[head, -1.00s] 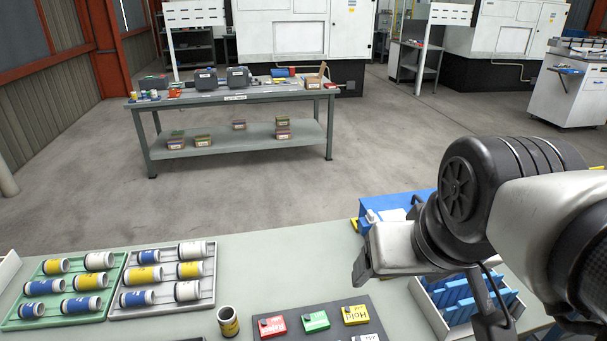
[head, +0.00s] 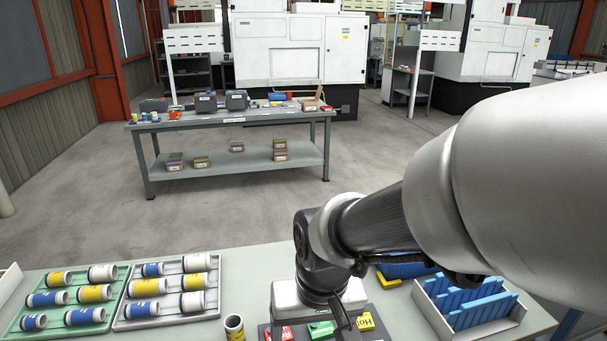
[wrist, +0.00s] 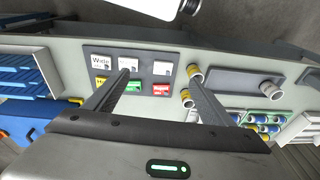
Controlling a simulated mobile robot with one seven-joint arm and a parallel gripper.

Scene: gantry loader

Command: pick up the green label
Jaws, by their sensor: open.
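The green label (head: 320,329) lies on a dark board (head: 264,331) between a red label (head: 286,333) and a yellow label (head: 366,321). In the wrist view the green label (wrist: 133,86) shows between my fingers, beside the left one. My gripper (wrist: 158,78) is open and empty above the board. In the head view my arm hides much of the board.
White labels (wrist: 102,63) fill the board's other row. A small can (head: 234,327) stands left of the board. Green (head: 121,292) and grey (head: 215,303) trays of cans lie farther left. A bin of blue dividers (head: 428,303) stands at the right.

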